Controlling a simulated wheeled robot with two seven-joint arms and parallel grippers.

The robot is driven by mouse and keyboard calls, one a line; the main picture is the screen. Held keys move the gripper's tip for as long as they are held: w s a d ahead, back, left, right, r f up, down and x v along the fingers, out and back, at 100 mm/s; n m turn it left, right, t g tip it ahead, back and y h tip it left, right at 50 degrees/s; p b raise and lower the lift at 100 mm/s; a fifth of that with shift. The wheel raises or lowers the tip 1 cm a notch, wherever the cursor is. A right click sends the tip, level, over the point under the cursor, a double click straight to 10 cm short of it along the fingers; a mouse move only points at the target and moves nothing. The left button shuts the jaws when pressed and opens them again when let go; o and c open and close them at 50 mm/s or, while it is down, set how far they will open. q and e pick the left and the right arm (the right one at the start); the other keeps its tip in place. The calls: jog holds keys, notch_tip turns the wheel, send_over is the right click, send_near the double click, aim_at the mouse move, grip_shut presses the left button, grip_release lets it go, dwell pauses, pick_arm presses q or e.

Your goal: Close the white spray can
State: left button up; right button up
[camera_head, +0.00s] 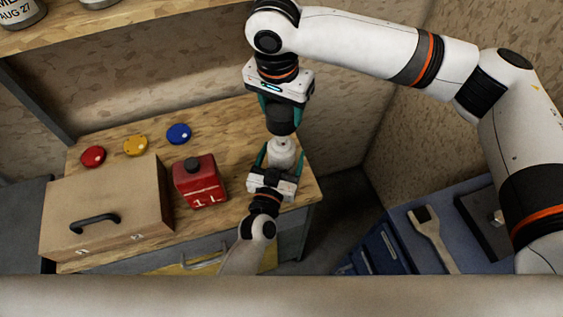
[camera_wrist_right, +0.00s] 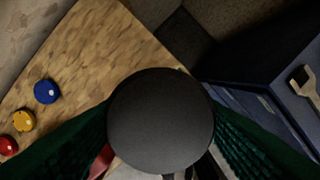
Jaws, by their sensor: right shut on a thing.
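The white spray can (camera_head: 283,155) stands upright near the right end of the wooden workbench, its narrow top pointing up. My left gripper (camera_head: 281,160) comes from below with its teal fingers on both sides of the can, closed around it. A dark round cap (camera_head: 281,122) is directly above the can's top; I cannot tell whether they touch. My right gripper (camera_head: 280,108) points down and is shut on the cap. In the right wrist view the cap (camera_wrist_right: 160,120) fills the middle between the green fingers and hides most of the can.
The red canister (camera_head: 201,183) and a brown box with a handle (camera_head: 112,203) stand left of the can. Red (camera_head: 93,156), yellow (camera_head: 135,145) and blue (camera_head: 179,133) discs lie behind. A blue cabinet (camera_head: 385,250) with a wrench (camera_head: 432,237) is at right. A shelf (camera_head: 105,28) overhangs the upper left.

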aim_at(281, 138)
pick_arm(q)
jog(key=c, duration=1.2)
jog(key=shift+c, duration=0.3)
pick_arm(e)
jog(key=shift+f, duration=2.5)
jog(key=shift+f, duration=0.1)
jog(key=shift+s+f, duration=0.1)
jog(key=shift+f, duration=0.7)
jog(key=shift+f, duration=0.55)
jog(key=o, duration=1)
